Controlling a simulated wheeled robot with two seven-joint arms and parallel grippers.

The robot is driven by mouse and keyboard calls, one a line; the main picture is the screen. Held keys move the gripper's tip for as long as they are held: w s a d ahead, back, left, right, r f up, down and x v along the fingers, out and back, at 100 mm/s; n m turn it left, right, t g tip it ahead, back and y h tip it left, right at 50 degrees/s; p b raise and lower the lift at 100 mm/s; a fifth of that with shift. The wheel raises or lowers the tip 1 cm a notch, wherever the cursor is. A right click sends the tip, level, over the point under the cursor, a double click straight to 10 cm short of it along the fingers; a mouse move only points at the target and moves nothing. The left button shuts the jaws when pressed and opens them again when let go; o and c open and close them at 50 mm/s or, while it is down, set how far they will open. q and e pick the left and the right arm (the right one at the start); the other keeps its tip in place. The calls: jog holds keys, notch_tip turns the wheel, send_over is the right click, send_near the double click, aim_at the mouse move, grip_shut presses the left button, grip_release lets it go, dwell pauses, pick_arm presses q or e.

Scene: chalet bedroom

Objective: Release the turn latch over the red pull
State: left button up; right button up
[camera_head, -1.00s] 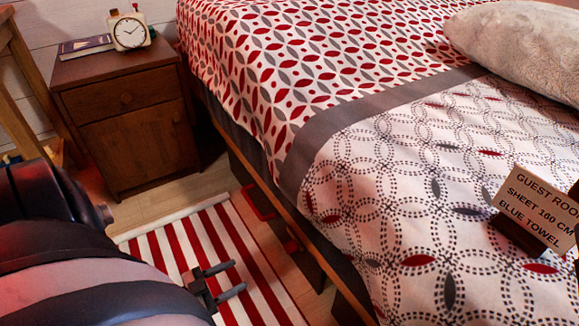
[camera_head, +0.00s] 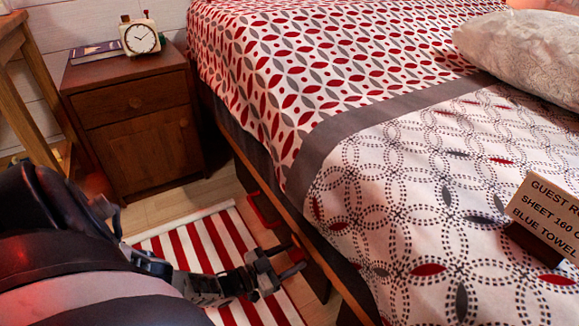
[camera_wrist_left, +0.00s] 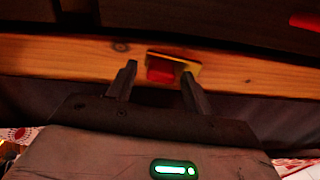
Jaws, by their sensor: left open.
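The red pull (camera_head: 264,209) is on the dark front under the bed's wooden rail, left of my left gripper (camera_head: 297,256) in the head view. A red strip (camera_wrist_left: 305,22), perhaps that pull, shows at the top right of the left wrist view. A small brass-edged piece with a red face (camera_wrist_left: 160,75), likely the turn latch, is on the wooden rail. My left gripper is open, its two fingers on either side of this piece in the wrist view. I cannot tell whether they touch it. The latch is not clear in the head view.
The bed (camera_head: 350,150) stands on the right, with a lettered card (camera_head: 545,215) on its quilt. A nightstand (camera_head: 140,130) with a clock (camera_head: 139,38) and book stands at the back left. A red-striped rug (camera_head: 205,245) lies below the gripper.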

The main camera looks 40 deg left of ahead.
pick_arm(q)
jog(key=c, duration=1)
jog(key=shift+r+n, duration=0.2)
jog(key=shift+n, duration=0.2)
jog(key=shift+r+n, duration=0.1)
jog(key=shift+n, duration=0.3)
jog(key=o, duration=1)
